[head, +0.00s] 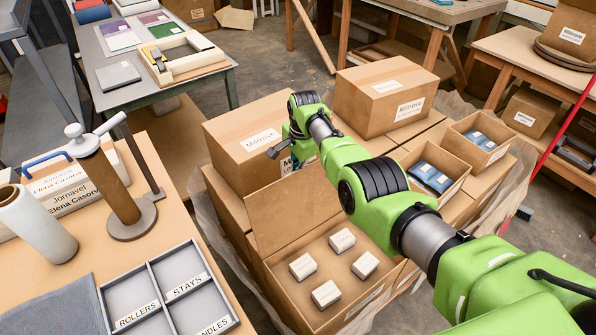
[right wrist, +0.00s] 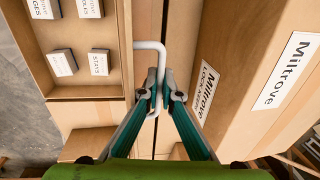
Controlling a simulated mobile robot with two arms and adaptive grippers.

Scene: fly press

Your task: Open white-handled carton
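The open carton (head: 360,304) stands low in the middle of the head view, with several small white boxes (head: 341,241) inside. Its lid (head: 292,213) stands up at the far side. In the right wrist view a bent white handle (right wrist: 150,45) sticks out beside the carton's wall (right wrist: 115,100); it is hidden in the head view. My right gripper (right wrist: 165,95) has its fingertips close together, with the handle between or just beyond them. I cannot tell whether both fingers touch it. In the head view my right gripper (head: 283,150) is behind the lid. My left gripper is not in view.
A closed Miltrove carton (head: 235,132) stands close beside my right gripper, and another (head: 385,95) is farther back. An open carton with blue packs (head: 433,172) is at the right. A table (head: 160,165) with a divided tray (head: 165,290) is at the left.

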